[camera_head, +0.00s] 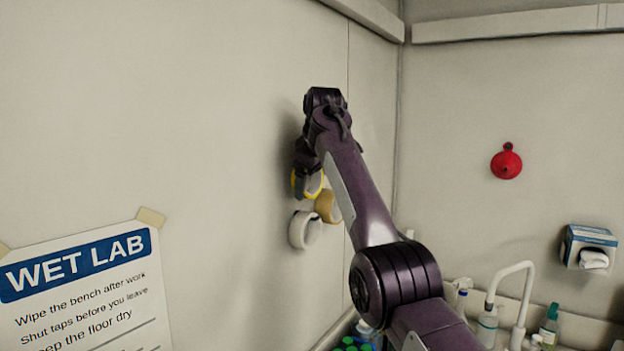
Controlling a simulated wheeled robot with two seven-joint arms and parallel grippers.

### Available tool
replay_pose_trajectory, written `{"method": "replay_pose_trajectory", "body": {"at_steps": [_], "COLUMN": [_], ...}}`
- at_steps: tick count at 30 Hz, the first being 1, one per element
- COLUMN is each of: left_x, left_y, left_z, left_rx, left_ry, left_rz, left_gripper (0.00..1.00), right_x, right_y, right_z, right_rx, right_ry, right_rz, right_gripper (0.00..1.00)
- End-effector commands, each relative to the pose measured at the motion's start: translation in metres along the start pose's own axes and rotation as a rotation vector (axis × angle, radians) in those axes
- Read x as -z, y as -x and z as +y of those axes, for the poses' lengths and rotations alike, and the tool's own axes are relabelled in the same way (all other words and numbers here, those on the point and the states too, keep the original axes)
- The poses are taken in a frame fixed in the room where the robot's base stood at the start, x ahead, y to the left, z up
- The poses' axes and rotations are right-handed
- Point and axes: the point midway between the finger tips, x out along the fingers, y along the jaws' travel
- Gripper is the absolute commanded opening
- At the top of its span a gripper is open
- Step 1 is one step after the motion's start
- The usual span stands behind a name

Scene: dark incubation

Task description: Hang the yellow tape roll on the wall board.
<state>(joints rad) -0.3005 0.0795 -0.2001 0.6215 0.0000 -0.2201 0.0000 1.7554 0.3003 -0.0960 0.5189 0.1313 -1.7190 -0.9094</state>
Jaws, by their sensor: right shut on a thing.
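The yellow tape roll (315,185) is by the left wall, partly hidden by my right gripper. My right gripper (306,178) reaches up to the wall and is shut on the yellow tape roll. Just below it a tan tape roll (327,206) and a white tape roll (304,230) are at the wall. The wall board itself and any hooks are not clear, as my arm covers part of that area. I cannot tell whether the yellow roll touches a hook. My left gripper is not in view.
A WET LAB sign (90,285) is taped to the left wall. Below stand a white tap (512,290), bottles (488,326) and several green caps (352,345). The upper left wall is bare.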

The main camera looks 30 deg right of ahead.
Motion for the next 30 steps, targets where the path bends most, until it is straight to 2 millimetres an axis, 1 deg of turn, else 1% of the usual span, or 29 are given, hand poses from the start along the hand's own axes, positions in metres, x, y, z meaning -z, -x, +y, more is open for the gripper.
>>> {"method": "replay_pose_trajectory", "body": {"at_steps": [3, 13, 16, 17, 20, 21, 30], "left_x": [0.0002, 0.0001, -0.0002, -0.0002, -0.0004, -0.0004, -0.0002], "left_y": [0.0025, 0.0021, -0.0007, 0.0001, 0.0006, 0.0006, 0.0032], "left_z": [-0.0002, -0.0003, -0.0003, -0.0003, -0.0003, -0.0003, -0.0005], "left_rx": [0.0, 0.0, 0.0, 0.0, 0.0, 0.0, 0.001], "left_ry": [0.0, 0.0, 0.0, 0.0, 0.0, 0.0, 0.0], "left_rz": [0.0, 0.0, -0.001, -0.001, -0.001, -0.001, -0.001], "left_gripper": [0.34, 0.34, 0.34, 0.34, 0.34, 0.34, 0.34], "right_x": [-0.003, -0.0041, -0.0053, -0.005, -0.0049, -0.0049, -0.005], "right_y": [-0.0061, -0.0074, -0.0104, -0.0098, -0.0094, -0.0094, -0.0106], "right_z": [-0.0023, -0.0031, -0.0045, -0.0042, -0.004, -0.004, -0.0046], "right_rx": [0.0, 0.0, 0.0, 0.0, 0.001, 0.001, 0.0], "right_ry": [0.0, -0.001, -0.001, -0.001, -0.001, -0.001, 0.0], "right_rz": [-0.001, 0.0, 0.0, -0.001, -0.001, -0.001, -0.002], "right_gripper": [0.6, 0.6, 0.6, 0.85, 0.98, 1.0, 1.0]}}
